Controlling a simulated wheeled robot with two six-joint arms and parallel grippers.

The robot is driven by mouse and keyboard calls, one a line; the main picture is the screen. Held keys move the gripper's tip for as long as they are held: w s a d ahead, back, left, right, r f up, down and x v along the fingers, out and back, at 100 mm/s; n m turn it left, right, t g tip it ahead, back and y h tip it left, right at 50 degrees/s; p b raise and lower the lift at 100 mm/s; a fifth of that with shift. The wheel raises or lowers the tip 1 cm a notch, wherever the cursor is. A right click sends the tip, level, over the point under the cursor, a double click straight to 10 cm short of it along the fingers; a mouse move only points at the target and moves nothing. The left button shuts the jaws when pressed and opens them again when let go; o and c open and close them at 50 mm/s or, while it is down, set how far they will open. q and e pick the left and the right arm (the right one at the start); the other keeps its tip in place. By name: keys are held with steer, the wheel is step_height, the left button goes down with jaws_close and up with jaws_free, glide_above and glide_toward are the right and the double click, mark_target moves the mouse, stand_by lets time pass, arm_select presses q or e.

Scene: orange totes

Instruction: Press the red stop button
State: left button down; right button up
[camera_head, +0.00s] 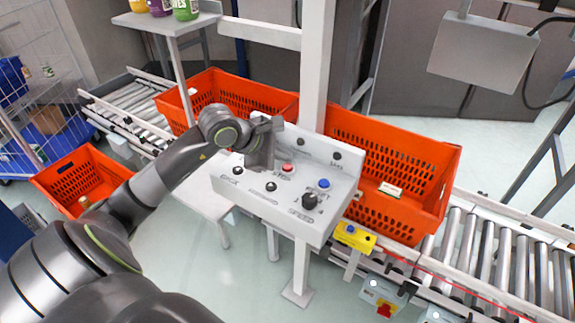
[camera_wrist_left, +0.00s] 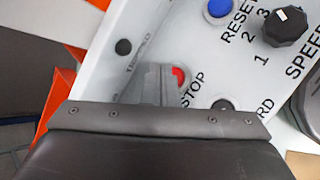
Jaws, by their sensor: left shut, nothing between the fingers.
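The red stop button (camera_head: 287,168) is on the sloped face of a white control panel (camera_head: 262,207). In the left wrist view the button (camera_wrist_left: 179,78) is partly hidden by the gripper's fingers, beside the label STOP. My left gripper (camera_head: 262,165) is shut and empty, pointing down at the panel just left of the button in the head view. Its fingertips (camera_wrist_left: 158,75) also show in the left wrist view, overlapping the button's edge. I cannot tell whether they touch it. My right gripper is not in view.
A blue reset button (camera_head: 324,183) and a black speed knob (camera_head: 310,201) are right of the stop button. Black buttons (camera_head: 271,187) sit at the panel's front left. Orange totes (camera_head: 400,150) stand on the roller conveyor (camera_head: 490,245) behind. A white post (camera_head: 316,70) rises behind the panel.

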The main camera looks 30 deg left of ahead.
mark_target(283, 168)
arm_select(q)
steer(key=shift+r+p, duration=1.15)
steer(key=shift+r, duration=1.4)
